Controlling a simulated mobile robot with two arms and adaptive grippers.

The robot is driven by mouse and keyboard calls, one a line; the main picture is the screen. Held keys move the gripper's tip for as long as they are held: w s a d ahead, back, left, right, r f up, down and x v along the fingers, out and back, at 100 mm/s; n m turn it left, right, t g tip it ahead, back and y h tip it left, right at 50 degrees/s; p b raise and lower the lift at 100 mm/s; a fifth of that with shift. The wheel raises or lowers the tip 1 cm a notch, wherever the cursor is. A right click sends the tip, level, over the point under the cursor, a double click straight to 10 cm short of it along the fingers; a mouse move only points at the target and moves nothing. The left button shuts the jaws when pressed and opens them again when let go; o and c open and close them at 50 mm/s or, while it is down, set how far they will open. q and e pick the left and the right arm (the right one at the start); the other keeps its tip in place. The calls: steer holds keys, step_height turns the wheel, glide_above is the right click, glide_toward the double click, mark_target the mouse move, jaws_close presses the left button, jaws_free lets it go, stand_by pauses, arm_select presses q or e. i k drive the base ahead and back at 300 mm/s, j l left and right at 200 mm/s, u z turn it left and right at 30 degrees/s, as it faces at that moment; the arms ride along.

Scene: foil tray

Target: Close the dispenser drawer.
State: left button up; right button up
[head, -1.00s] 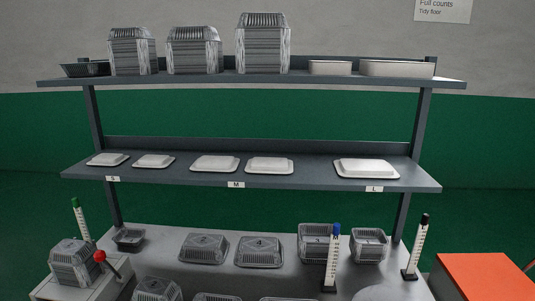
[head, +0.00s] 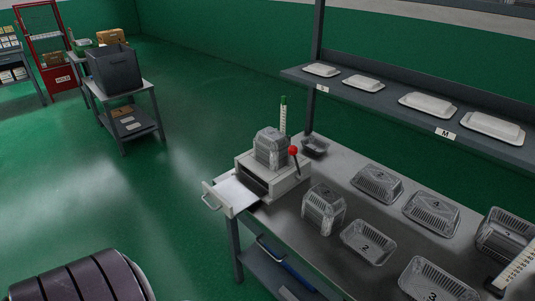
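The dispenser (head: 288,184) is a light grey box at the left end of the steel workbench. A stack of foil trays (head: 270,148) stands on top of it, and a lever with a red knob (head: 293,150) is at its right side. Its drawer (head: 232,194) is pulled out toward the lower left, past the bench edge, with a bar handle (head: 211,201) at its front. The drawer's flat surface looks white and empty. Neither of my grippers shows in the head view. A dark rounded shape at the bottom left is probably part of my own body.
Foil trays, some numbered, such as this one (head: 369,242), stand on the bench right of the dispenser. A shelf (head: 400,115) with white lids is above. A side table (head: 128,100) with a dark bin (head: 112,70) stands at the back left. The green floor (head: 120,190) left of the drawer is clear.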

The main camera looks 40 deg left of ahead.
mark_target(235, 195)
steer(key=u, duration=1.75)
